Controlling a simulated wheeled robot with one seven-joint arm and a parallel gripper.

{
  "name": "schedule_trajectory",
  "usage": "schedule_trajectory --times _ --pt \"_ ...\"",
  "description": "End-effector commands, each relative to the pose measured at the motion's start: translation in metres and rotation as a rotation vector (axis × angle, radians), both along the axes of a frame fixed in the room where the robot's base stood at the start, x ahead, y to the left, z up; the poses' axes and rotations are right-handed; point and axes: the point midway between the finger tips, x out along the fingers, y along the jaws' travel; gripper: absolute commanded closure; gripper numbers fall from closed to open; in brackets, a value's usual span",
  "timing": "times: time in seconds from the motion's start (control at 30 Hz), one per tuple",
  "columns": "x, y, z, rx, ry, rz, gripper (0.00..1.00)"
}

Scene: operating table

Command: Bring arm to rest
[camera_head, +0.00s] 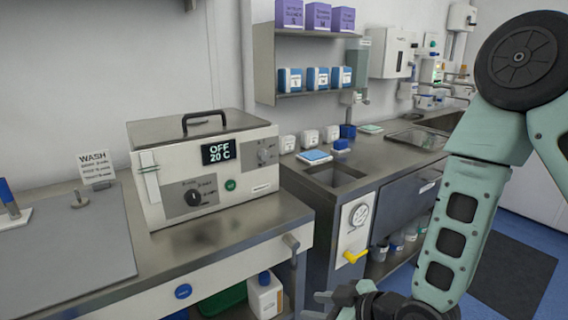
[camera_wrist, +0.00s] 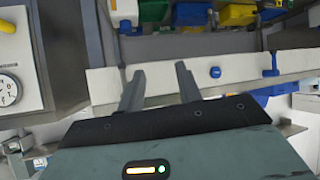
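My arm comes down the right side of the head view, its green links bent at a large dark joint. My gripper (camera_head: 340,297) is low at the bottom of the head view, in front of the counter, and partly cut off by the frame edge. In the wrist view my gripper (camera_wrist: 160,88) shows two dark fingers standing apart. The space between the fingers is empty, with the pale counter front behind them. The fingers seem clear of the counter front, but the exact distance cannot be told.
A bath unit (camera_head: 205,165) reading OFF 20 C stands on the steel counter (camera_head: 235,240). A gauge panel (camera_head: 355,230) with a yellow lever (camera_head: 355,257) is right of it. A white jug (camera_head: 265,298) stands below.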

Motion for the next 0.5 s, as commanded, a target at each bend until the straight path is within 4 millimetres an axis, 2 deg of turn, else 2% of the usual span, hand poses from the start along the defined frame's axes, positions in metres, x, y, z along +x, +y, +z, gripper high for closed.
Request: schedule_trajectory --times 0.03,0.27,0.37,0.5 --pt "-0.003 0.001 0.016 -0.050 0.031 0.011 0.65" --pt "-0.037 -0.013 0.060 -0.282 0.255 -0.024 0.65" --pt "-0.059 -0.023 0.085 -0.368 0.354 -0.063 0.65" --pt "-0.098 -0.040 0.125 -0.474 0.493 -0.128 0.65"
